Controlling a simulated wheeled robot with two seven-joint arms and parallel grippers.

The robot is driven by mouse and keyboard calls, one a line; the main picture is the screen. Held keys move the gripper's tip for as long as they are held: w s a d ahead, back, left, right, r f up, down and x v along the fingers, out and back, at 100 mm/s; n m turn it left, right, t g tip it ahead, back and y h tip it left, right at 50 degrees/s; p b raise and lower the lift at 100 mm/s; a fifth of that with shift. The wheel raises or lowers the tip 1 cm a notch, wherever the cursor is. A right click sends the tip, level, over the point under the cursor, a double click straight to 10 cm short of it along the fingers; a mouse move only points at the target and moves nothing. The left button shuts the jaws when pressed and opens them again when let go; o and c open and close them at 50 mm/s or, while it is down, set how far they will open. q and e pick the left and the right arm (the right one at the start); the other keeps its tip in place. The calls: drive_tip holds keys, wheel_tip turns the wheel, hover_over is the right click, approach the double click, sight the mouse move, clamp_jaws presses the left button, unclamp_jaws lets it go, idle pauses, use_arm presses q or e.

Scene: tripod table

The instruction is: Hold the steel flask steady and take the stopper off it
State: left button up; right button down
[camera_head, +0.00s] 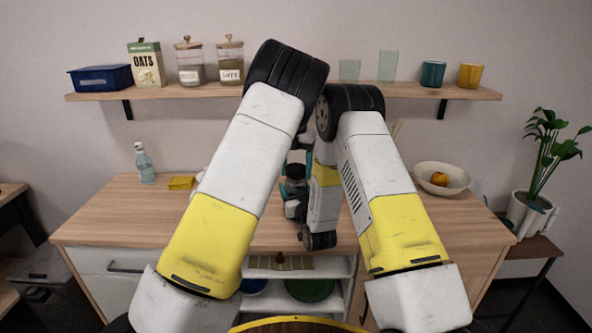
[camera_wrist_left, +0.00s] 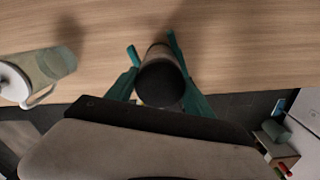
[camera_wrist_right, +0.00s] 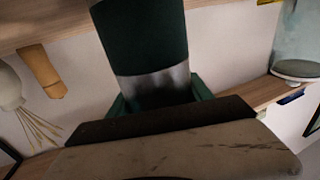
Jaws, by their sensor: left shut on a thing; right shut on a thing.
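The steel flask (camera_wrist_right: 145,35) fills the top middle of the right wrist view, dark green with a bare steel band. My right gripper (camera_wrist_right: 160,92) is shut on it around the steel part. In the left wrist view a smaller dark round piece, the stopper as far as I can tell (camera_wrist_left: 160,84), sits between the teal fingers of my left gripper (camera_wrist_left: 151,46), which is shut on it above the wooden counter. Whether stopper and flask touch does not show.
The counter (camera_head: 105,215) carries a clear bottle (camera_head: 145,164), a yellow block (camera_head: 181,183) and a white bowl (camera_head: 440,178) with orange fruit. Above, a shelf (camera_head: 215,91) holds jars, boxes and cups. The counter's left front is clear. A plant (camera_head: 548,140) stands at right.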

use_arm(q)
drive_tip(key=shift+w+n, duration=0.1)
drive_tip(key=shift+n, duration=0.2)
drive_tip(key=o, duration=1.5)
drive_tip(key=shift+o, duration=0.2)
